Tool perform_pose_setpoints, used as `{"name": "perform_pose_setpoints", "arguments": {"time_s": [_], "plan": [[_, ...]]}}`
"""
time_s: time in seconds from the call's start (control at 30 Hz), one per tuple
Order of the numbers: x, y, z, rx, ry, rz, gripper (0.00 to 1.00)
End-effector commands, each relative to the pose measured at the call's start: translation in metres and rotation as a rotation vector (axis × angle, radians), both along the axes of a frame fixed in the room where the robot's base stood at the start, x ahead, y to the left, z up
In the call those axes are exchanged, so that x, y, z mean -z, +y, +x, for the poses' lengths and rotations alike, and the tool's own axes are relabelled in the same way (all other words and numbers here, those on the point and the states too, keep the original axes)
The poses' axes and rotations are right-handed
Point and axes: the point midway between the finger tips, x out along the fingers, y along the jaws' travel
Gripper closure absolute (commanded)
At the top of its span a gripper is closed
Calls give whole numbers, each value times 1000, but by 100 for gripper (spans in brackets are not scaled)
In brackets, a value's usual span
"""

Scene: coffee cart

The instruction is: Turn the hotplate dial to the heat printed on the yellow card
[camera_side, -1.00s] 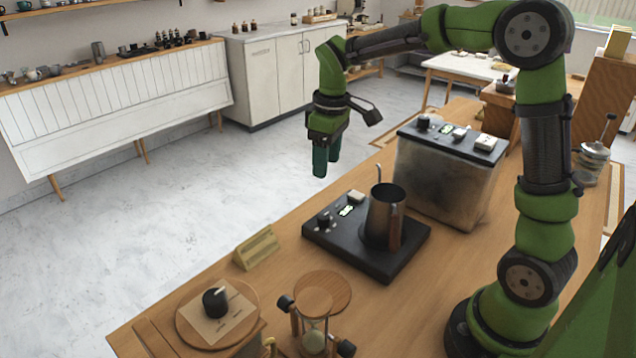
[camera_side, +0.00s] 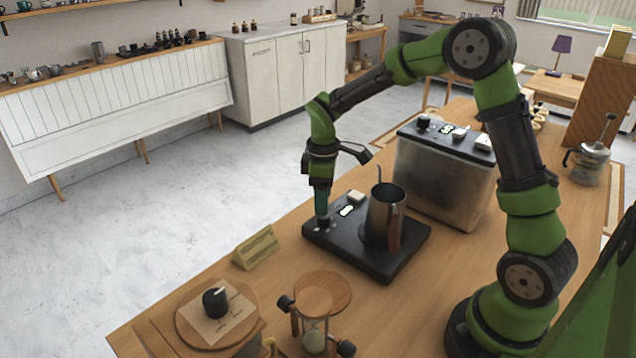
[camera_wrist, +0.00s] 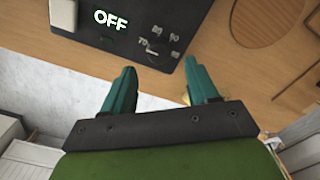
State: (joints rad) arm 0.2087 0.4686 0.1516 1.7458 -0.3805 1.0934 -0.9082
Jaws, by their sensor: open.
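The hotplate (camera_side: 345,250) is a flat black slab with a small lit display and a dial (camera_side: 324,226) at its left corner. In the wrist view its display (camera_wrist: 110,20) reads OFF, and printed numbers, among them 70, 80 and 90, surround the dial (camera_wrist: 152,52). My gripper (camera_side: 322,211) points down just over the dial. In the wrist view my open gripper (camera_wrist: 160,68) has one finger on each side of it, and I cannot tell whether they touch it. The yellow card (camera_side: 256,248) stands tilted left of the hotplate; its print is unreadable here.
A steel pitcher (camera_side: 385,215) stands on the hotplate. Behind is a grey box (camera_side: 440,180) with its own dial and display. In front are an hourglass (camera_side: 315,335) and a wooden disc (camera_side: 245,287) carrying another black knob (camera_side: 215,302).

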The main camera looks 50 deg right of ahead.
Motion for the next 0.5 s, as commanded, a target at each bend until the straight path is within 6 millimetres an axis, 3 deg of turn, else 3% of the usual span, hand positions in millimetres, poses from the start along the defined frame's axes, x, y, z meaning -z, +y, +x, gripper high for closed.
{"name": "perform_pose_setpoints", "arguments": {"time_s": [0.2,0.5], "plan": [[35,0,0,1,3,1,41],[49,0,0,1,-1,1,41]]}}
